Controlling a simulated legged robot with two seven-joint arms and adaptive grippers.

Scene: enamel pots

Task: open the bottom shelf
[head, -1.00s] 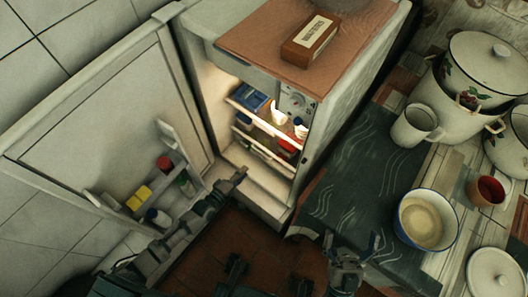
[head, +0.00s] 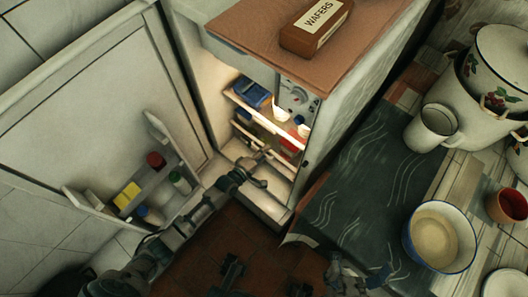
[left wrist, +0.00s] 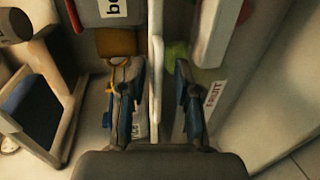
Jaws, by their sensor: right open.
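The fridge (head: 345,110) stands open, its inside lit. Its upper shelf (head: 262,118) holds a blue box and small containers. The lower shelf (head: 277,160) has a pale front edge and is partly hidden by my left gripper (head: 262,172), which is at the fridge opening in front of it. In the left wrist view my left gripper (left wrist: 156,85) is open, a finger on either side of a thin pale edge (left wrist: 157,40). I cannot tell whether they touch it. My right gripper (head: 360,280) is open and empty, low in the head view beside the dark counter.
The open fridge door (head: 85,125) with its bottle rack (head: 165,190) is at the left. A wafers box (head: 316,27) lies on top of the fridge. A mug (head: 432,128), enamel pots and a bowl (head: 440,237) stand at the right. Dark counter (head: 370,185) is mostly clear.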

